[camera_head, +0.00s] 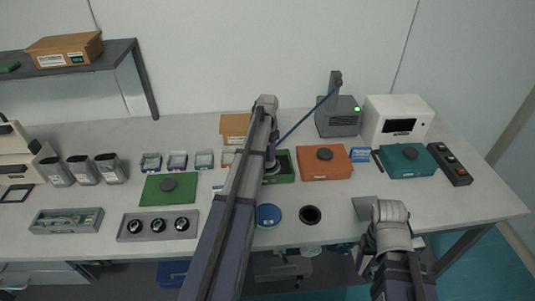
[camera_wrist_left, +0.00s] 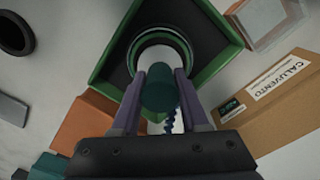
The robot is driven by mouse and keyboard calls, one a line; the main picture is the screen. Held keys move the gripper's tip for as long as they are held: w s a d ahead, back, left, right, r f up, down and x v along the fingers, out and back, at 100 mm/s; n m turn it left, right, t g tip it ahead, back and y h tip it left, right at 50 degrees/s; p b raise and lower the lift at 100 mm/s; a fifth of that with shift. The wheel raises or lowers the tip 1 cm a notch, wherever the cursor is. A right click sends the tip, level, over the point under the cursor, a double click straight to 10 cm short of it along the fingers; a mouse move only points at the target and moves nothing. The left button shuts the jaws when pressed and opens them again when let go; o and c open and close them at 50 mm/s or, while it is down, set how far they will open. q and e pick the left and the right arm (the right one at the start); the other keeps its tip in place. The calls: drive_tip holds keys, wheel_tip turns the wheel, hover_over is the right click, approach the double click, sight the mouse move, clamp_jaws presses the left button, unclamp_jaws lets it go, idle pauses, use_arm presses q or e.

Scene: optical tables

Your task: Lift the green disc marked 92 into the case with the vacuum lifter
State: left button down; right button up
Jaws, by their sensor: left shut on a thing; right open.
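My left gripper (camera_wrist_left: 160,82) is shut on the dark teal handle of the vacuum lifter (camera_wrist_left: 160,95), with its blue coiled hose behind. The lifter is over the open green case (camera_wrist_left: 103,73), which has a dark inside. Below the handle is a round part with a bright ring (camera_wrist_left: 180,38); I cannot tell how much is lifter and how much is disc, nor whether it touches the case floor. No 92 is readable. In the head view my left arm partly hides the green case (camera_head: 289,178). My right gripper (camera_head: 366,257) is open near the table's front edge.
The hose runs to a grey pump box (camera_head: 338,123). Closed orange (camera_head: 313,168) and teal (camera_head: 393,163) cases stand to the right. A green lid (camera_head: 152,194) lies left; a blue disc (camera_head: 268,215) and black ring (camera_head: 310,215) lie in front. A tray (camera_head: 131,232) stands front left.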

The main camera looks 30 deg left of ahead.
use_arm(q)
drive_tip(key=shift+f, duration=0.15)
drive_tip(key=shift+c, duration=1.7)
unclamp_jaws()
wheel_tip(320, 180, up, 8)
drive_tip(key=p, duration=0.7)
drive_tip(key=shift+p, duration=0.3)
drive_tip(key=shift+f, duration=0.1)
drive_tip(key=s+d+f+b, duration=0.1)
drive_tip(key=s+d, duration=0.4)
drive_tip(key=d, duration=0.5)
drive_tip(key=s+d+f+b, duration=0.1)
drive_tip(key=s+d, duration=0.4)
drive_tip(key=d, duration=0.5)
drive_tip(key=s+d+f+m+y+b, duration=0.1)
drive_tip(key=s+d, duration=1.3)
drive_tip(key=s, duration=0.2)
drive_tip(key=shift+f+m+b, duration=0.2)
drive_tip(key=shift+m+b, duration=0.1)
